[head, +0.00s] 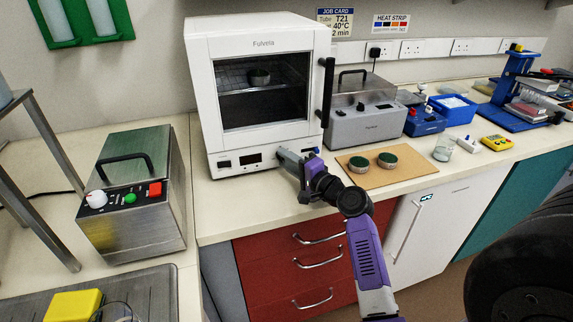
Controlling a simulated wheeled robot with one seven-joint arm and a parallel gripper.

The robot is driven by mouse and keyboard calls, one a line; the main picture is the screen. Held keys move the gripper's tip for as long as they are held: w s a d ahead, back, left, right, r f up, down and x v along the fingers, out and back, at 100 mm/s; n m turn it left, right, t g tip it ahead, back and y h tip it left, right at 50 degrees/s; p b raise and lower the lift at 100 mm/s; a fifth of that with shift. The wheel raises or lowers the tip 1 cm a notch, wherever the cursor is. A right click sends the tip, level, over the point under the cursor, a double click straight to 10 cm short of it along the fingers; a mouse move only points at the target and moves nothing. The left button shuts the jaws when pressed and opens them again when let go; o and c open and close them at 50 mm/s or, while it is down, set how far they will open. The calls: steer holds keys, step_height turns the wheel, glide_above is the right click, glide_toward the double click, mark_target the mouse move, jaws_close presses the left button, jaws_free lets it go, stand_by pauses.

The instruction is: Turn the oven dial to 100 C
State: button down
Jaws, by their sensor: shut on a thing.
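The white oven (205,100) stands on the bench with its glass door shut. Its lower front panel carries a small dark display (250,159), whose reading is too small to make out. My gripper (283,153) is at the right part of this panel, with my purple and grey arm reaching up from below. The gripper is shut at the panel, on what appears to be the oven dial. The dial and its markings are hidden behind the gripper, so I cannot tell its setting.
A tan board (372,178) with two dark green-rimmed round dishes (359,164) lies right of my gripper. A grey lidded bath (366,125) stands right of the oven. A steel box with a white knob (135,215) stands at left. Red drawers (290,262) are below the bench.

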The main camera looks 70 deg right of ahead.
steer(key=shift+m, duration=0.5)
steer(key=c, duration=1.1)
jaws_free()
steer(key=shift+c, duration=0.2)
steer(key=v, duration=0.2)
steer(key=b+v, duration=0.1)
steer(key=v, duration=0.4)
steer(key=shift+s+a+f+b, duration=0.15)
steer(key=shift+s+f+b, duration=0.1)
steer(key=shift+s+b, duration=0.1)
